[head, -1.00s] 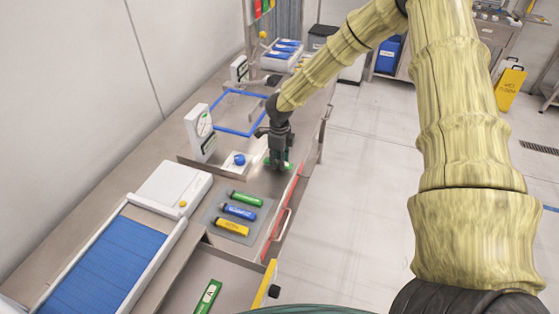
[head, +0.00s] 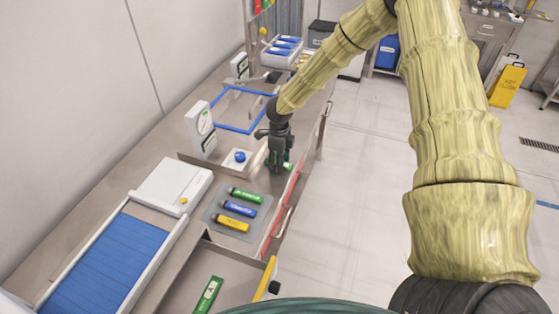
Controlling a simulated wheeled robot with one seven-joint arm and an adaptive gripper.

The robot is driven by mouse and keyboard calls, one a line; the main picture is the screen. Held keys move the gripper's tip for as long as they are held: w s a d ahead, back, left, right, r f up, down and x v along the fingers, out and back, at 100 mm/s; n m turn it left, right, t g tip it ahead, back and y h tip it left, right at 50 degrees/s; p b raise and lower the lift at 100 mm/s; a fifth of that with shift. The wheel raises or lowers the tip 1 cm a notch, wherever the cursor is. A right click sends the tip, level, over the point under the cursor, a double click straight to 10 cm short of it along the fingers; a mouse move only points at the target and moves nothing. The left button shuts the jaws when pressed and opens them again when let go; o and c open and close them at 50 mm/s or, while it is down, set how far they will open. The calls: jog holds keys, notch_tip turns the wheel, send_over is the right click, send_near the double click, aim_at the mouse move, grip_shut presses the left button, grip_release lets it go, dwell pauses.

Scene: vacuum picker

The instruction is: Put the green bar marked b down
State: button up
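My gripper (head: 279,168) points down at the right part of the steel bench, near its front edge. Green shows on both sides of its fingers, and they look closed across a green bar (head: 288,166). The letter on this bar cannot be read, and the fingers hide its middle. The bar is low over the bench or touching it; I cannot tell which. Another green bar (head: 246,196) lies on a grey mat (head: 213,215), above a blue bar (head: 239,209) and a yellow bar (head: 232,223). A further green bar (head: 208,295) lies lower, at the bottom of the picture.
A white block with a blue knob (head: 239,157) is just left of my gripper. An upright white gauge (head: 200,130) and a blue frame (head: 240,127) stand behind. A blue conveyor (head: 105,262) is at the left. Red rails and handles line the bench front.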

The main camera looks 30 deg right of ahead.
jog(key=shift+r, duration=0.1)
notch_tip(320, 180, up, 12)
jog(key=b, duration=0.3)
dwell(0.4)
